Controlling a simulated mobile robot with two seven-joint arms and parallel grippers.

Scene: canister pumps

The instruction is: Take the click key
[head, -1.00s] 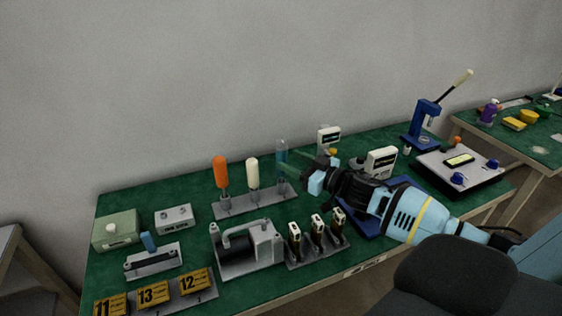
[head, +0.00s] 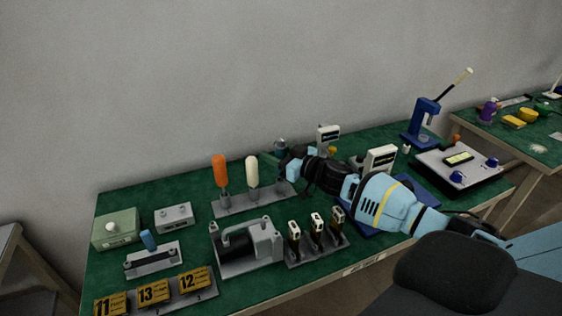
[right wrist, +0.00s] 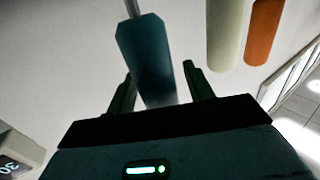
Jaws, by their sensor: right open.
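A tool with a blue-teal handle stands at the right end of a grey rack (head: 232,207); I take it for the click key (head: 280,144). In the head view only its top shows, the rest hidden by my right gripper (head: 274,162). In the right wrist view its handle (right wrist: 146,55) lies between the two dark fingers of my right gripper (right wrist: 160,88), with a gap visible on the right finger's side. The gripper is open around the handle. My left gripper is not in view.
An orange-handled tool (head: 220,172) and a cream-handled tool (head: 252,172) stand in the same rack to the left. A grey pump (head: 262,243) and a holder with several small upright pieces (head: 317,224) stand in front. A white display unit (head: 328,138) is behind right.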

